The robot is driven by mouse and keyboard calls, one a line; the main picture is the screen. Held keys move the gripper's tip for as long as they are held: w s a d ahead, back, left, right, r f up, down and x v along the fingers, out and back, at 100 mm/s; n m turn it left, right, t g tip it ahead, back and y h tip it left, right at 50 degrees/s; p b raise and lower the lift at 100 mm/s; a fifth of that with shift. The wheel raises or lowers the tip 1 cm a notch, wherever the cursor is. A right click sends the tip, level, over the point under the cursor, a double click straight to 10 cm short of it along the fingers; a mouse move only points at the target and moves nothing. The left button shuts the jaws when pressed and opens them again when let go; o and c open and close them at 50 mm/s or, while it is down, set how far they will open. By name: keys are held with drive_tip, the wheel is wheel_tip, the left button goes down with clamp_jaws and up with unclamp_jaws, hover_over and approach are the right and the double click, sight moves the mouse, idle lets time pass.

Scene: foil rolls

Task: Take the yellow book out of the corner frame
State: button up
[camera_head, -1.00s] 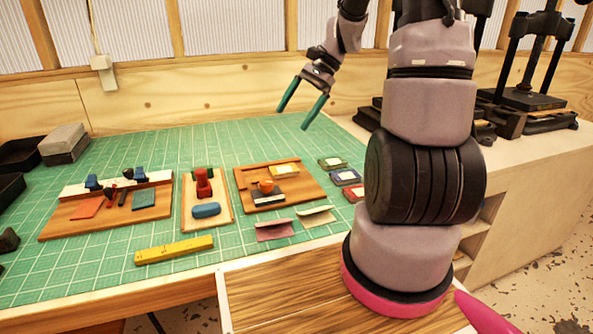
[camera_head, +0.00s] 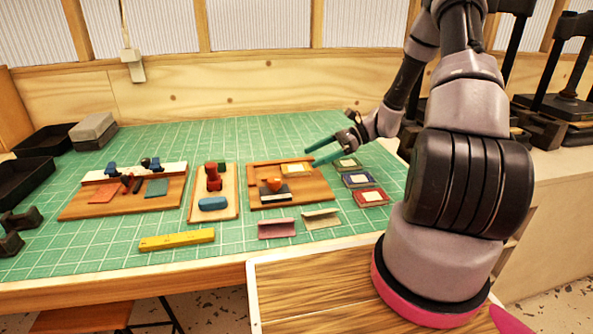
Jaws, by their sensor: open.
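The yellow book (camera_head: 297,170) has a pale label and lies flat at the back of the wooden corner frame (camera_head: 317,190), a board with raised strips along its back and left edges. An orange knob-like piece (camera_head: 272,184) and a dark book with a white edge (camera_head: 276,197) are in front of it on the same board. My gripper (camera_head: 310,158) is open and empty, its two green fingers pointing left. In the picture the fingertips are just behind and right of the yellow book; I cannot tell their height above it.
Green (camera_head: 347,165), blue (camera_head: 357,180) and red (camera_head: 370,197) books lie right of the frame. A pink angled piece (camera_head: 277,228) and a cream one (camera_head: 321,219) stand in front. A board with a red-handled tool (camera_head: 213,177) is to the left. The back of the mat is clear.

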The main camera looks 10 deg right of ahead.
sight(295, 167)
drive_tip(key=x, duration=0.6)
drive_tip(key=shift+s+d+f, duration=0.15)
drive_tip(key=shift+s+f, duration=0.1)
drive_tip(key=shift+s, duration=0.05)
drive_tip(key=c, duration=1.3)
drive_tip(key=shift+r, duration=0.1)
drive_tip(key=shift+c, duration=0.2)
